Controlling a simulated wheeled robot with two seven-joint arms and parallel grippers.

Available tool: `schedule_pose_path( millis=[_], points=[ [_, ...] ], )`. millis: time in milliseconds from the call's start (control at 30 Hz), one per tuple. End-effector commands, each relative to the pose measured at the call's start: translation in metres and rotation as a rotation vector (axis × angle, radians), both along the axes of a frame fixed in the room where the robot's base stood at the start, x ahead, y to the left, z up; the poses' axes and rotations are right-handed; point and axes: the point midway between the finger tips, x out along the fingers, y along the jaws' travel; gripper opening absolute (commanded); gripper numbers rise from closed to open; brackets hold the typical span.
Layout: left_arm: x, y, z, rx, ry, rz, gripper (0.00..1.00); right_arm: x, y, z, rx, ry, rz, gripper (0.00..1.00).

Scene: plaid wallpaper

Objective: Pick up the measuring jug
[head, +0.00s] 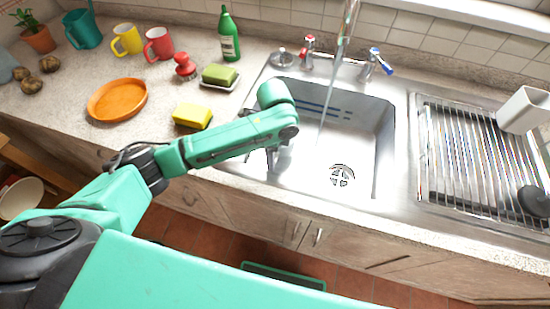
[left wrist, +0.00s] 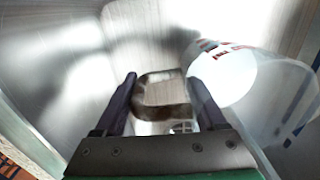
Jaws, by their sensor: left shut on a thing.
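The measuring jug (left wrist: 222,75) is pale and see-through with red markings, at the right of the left wrist view. Its looped handle (left wrist: 165,112) lies between the two dark fingers of my left gripper (left wrist: 163,88), which is shut on it. In the head view my left gripper (head: 271,158) points down into the left part of the sink (head: 372,140). My own arm largely hides the jug there. My right gripper is not in view.
Water runs from the tap (head: 346,35) into the sink. A draining rack (head: 470,150) with a white container (head: 523,110) is at right. A yellow sponge (head: 192,115), green soap (head: 219,75), orange plate (head: 117,98) and green bottle (head: 229,38) stand on the left counter.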

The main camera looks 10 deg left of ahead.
Motion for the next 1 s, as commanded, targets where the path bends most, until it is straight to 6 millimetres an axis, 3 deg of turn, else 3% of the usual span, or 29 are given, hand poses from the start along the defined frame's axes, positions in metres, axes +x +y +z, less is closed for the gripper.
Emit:
schedule_pose_path(
  millis=[700,1000],
  points=[
    [0.001,0.000,0.126,0.000,-0.007,-0.001,0.00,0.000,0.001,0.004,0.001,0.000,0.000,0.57],
    [0.001,0.000,0.156,0.001,-0.004,-0.001,0.00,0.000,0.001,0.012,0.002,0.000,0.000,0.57]
  ],
)
